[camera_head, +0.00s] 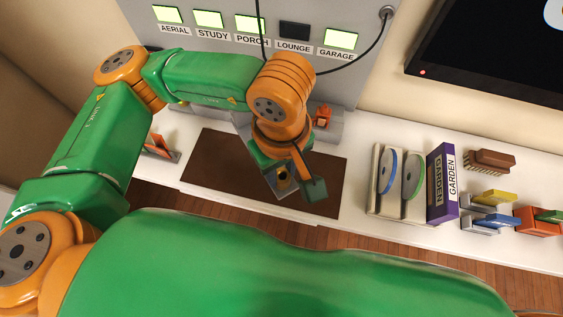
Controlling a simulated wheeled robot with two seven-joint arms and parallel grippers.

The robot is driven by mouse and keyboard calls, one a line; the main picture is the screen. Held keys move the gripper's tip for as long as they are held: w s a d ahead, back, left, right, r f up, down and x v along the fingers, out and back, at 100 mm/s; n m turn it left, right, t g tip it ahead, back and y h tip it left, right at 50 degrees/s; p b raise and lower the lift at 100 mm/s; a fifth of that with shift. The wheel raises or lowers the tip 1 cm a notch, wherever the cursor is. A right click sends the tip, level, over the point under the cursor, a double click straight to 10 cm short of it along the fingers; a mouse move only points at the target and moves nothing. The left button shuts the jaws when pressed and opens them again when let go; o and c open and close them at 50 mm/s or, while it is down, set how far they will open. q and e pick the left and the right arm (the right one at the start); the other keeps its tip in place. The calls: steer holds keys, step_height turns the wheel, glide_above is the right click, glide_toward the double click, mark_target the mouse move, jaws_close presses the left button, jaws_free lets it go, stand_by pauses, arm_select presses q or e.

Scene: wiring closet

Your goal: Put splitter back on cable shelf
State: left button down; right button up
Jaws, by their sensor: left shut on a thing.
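My left gripper (290,182) reaches down over the dark brown mat in the middle. It is shut on a small grey piece with a gold-coloured part (283,177), which looks like the splitter. The gripper and its fingers hide much of the piece, and I cannot tell whether it touches the mat. On the white surface to the right, a holder with a blue coil (387,171) and a green coil (412,173) stands beside a purple GARDEN box (441,182). I cannot tell which part is the cable shelf. My right gripper is out of view.
The brown mat (225,165) lies on the white surface. A grey panel (360,68) with labelled windows and a black cable (355,68) stands behind. A brown brush (489,161) and several coloured clips lie at right. A dark screen (490,50) hangs above.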

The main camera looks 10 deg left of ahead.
arm_select(q)
step_height(320, 180, down, 5)
steer(key=shift+s+r+b, duration=0.15)
steer(key=shift+r+b, duration=0.05)
steer(key=shift+b, duration=1)
step_height(320, 180, down, 4)
steer(key=b, duration=0.4)
steer(key=shift+r, duration=0.2)
steer(key=shift+f+b, duration=0.1)
steer(key=shift+b, duration=0.4)
steer(key=shift+f, duration=0.15)
steer(key=c, duration=1)
jaws_free()
steer(key=o, duration=0.6)
